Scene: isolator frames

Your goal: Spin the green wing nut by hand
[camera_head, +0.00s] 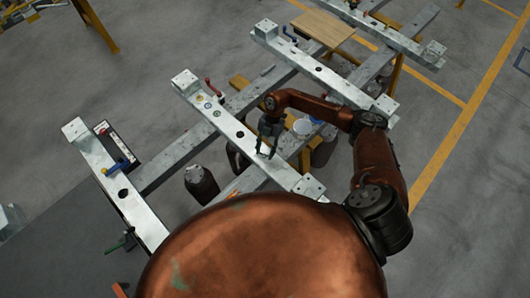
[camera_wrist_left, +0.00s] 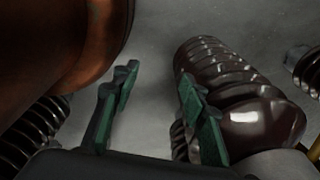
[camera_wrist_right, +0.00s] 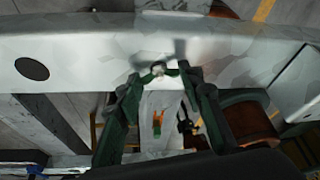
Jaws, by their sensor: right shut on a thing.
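My right gripper (camera_head: 266,154) is at the top of the middle metal beam (camera_head: 233,124), near its near end. In the right wrist view its two green-black fingers (camera_wrist_right: 162,72) converge on a small pale fitting at the beam's edge. The fingers mostly hide this fitting; it seems to be the green wing nut, but its colour does not show clearly. My left gripper (camera_wrist_left: 157,88) is open and empty, with a dark ribbed insulator (camera_wrist_left: 225,75) behind its right finger. The left gripper cannot be made out in the head view.
A red handle (camera_head: 210,87) and small coloured round markers (camera_head: 207,105) sit farther along the middle beam. The near beam (camera_head: 110,178) carries a blue handle (camera_head: 118,165). A wooden board (camera_head: 322,27) lies at the back. Open floor (camera_head: 480,190) is at the right.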

